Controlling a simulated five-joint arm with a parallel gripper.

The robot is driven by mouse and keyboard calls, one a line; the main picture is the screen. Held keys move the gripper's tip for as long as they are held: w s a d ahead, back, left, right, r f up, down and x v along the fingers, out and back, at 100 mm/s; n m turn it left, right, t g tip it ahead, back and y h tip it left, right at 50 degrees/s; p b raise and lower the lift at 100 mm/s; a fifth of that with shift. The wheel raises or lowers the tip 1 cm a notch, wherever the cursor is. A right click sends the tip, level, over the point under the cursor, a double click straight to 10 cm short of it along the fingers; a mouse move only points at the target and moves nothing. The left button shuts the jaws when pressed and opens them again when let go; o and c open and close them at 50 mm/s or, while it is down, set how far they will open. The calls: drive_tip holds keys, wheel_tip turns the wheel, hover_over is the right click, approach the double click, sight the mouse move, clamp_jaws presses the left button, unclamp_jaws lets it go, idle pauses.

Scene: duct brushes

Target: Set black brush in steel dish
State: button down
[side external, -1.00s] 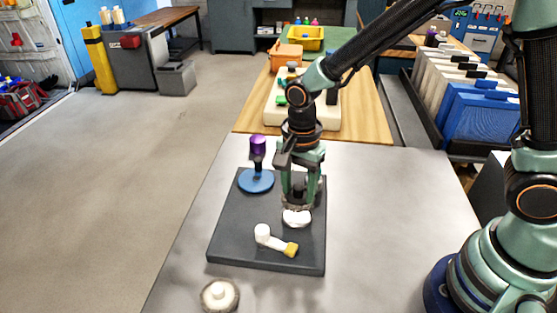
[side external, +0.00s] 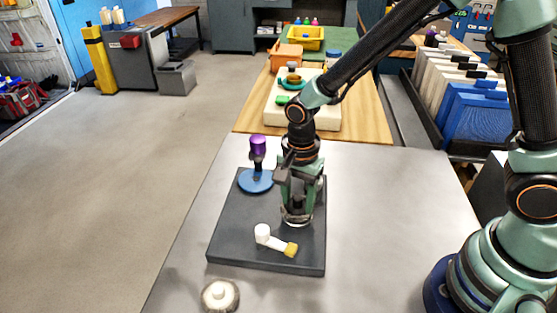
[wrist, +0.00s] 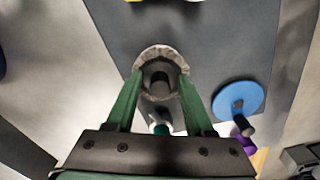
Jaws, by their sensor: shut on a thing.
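My gripper (side external: 298,203) points down over the far right part of a dark mat, its fingers closed around the black brush. In the wrist view the brush's dark round knob (wrist: 160,80) sits between the green fingertips, inside a pale speckled ring. In the side view the fingers hide most of the brush. The steel dish (side external: 298,223) shows only as a pale curved rim directly under the fingertips. The brush is upright, at or just above the dish; I cannot tell whether it touches the bottom.
The dark mat (side external: 235,235) also holds a purple-handled tool with a blue disc base (side external: 256,182) and a white brush with a yellow end (side external: 275,243). A round brush with a white knob (side external: 220,296) stands near the table's front. The grey table right of the mat is clear.

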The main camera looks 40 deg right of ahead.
sight(298, 197)
drive_tip(key=shift+f, duration=0.65)
drive_tip(key=shift+c, duration=1)
unclamp_jaws()
drive_tip(key=shift+f, duration=0.1)
wheel_tip(298, 197, up, 13)
drive_tip(key=shift+f, duration=0.2)
drive_tip(key=s+d+r+n+t, duration=0.2)
drive_tip(key=s+d+r+n, duration=0.1)
drive_tip(key=d+n, duration=0.3)
drive_tip(key=s+d+r+n+t, duration=0.3)
drive_tip(key=d+r+n, duration=0.2)
drive_tip(key=d+n, duration=0.2)
drive_tip(key=shift+d+r+n+t, duration=0.2)
drive_tip(key=shift+r+n+t, duration=0.05)
drive_tip(key=shift+n+t, duration=0.05)
